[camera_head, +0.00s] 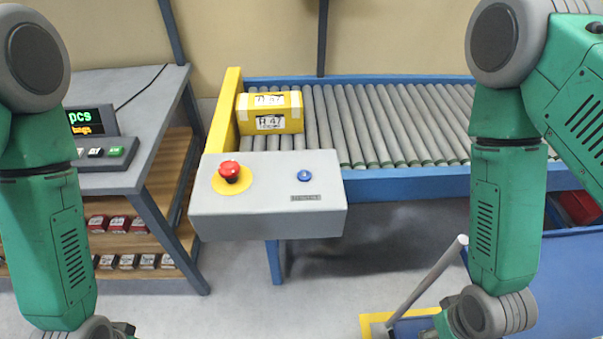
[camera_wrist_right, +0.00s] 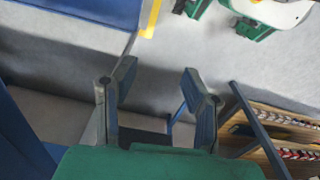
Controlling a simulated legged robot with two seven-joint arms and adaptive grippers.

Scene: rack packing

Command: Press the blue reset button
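The round blue button (camera_head: 304,176) sits on the sloped top of a grey control box (camera_head: 240,217), to the right of a red mushroom button (camera_head: 229,170) on a yellow disc. A small dark label lies just below the blue button. Nothing touches the button. My right gripper (camera_wrist_right: 158,85) shows in the right wrist view, with its two fingers spread apart and nothing between them. In the head view my right arm hangs down at the right, well away from the box, and its gripper is out of frame. My left arm hangs down at the left; its gripper is not visible.
Behind the box, a roller conveyor (camera_head: 390,120) with a blue frame holds a yellow labelled box (camera_head: 270,112) at its left end. A desk (camera_head: 150,92) with a display (camera_head: 92,120) and shelves stands left. A grey bar (camera_head: 427,278) rises at lower right. Floor before the control box is clear.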

